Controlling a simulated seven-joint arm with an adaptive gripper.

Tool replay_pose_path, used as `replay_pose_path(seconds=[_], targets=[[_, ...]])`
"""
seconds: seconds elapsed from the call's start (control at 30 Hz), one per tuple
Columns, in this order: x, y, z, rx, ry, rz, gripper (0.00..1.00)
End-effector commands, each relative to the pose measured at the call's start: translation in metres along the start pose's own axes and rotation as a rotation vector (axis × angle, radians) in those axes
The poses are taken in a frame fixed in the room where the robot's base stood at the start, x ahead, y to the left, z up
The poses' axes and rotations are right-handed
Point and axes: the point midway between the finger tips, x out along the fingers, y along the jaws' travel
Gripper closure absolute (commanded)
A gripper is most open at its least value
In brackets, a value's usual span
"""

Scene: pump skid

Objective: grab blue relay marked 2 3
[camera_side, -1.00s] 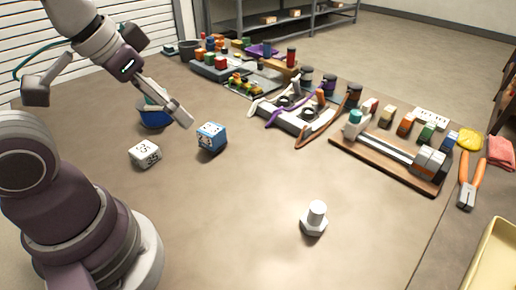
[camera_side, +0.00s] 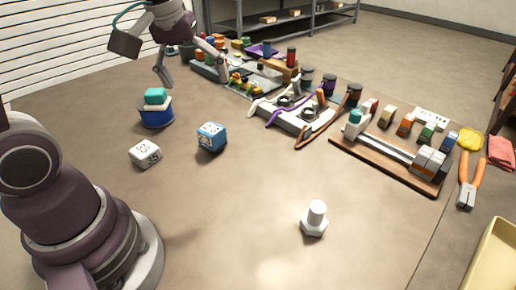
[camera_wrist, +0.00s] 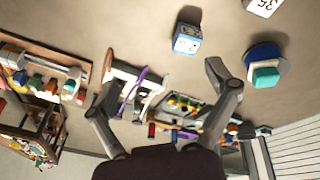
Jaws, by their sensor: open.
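A blue block with a white, marked top (camera_side: 211,137) sits on the floor near the middle left, and it also shows in the wrist view (camera_wrist: 187,40). A smaller blue block (camera_side: 450,141) stands at the right end of a row of coloured blocks behind the wooden board. The marks on both are too small to read, so I cannot tell which bears 2 3. My gripper (camera_side: 193,74) is open and empty, raised at the back left, beyond the blue block. Its spread fingers also show in the wrist view (camera_wrist: 162,92).
A white block with dark digits (camera_side: 145,154) lies left of the blue block. A blue round container (camera_side: 156,117) with a teal-topped piece stands behind it. A white bolt-like piece (camera_side: 315,219) is at front. Trays and tools line the back and right. The centre floor is clear.

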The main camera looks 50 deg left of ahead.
Motion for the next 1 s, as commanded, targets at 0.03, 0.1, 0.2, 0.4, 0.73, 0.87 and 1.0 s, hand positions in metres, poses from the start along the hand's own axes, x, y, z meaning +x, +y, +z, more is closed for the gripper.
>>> replay_pose_path(seconds=[0.03,0.1,0.2,0.4,0.73,0.87,1.0], targets=[[0.015,-0.001,-0.016,-0.146,-0.036,-0.039,0.14],[0.037,-0.003,-0.037,-0.372,-0.077,-0.09,0.14],[0.07,-0.012,-0.058,-0.662,-0.12,-0.16,0.14],[0.113,-0.027,-0.074,-0.989,-0.157,-0.243,0.14],[0.164,-0.036,-0.063,-1.026,-0.16,-0.255,0.14],[0.186,-0.04,-0.058,-1.024,-0.162,-0.256,0.14],[0.21,-0.044,-0.052,-1.023,-0.162,-0.255,0.14]])
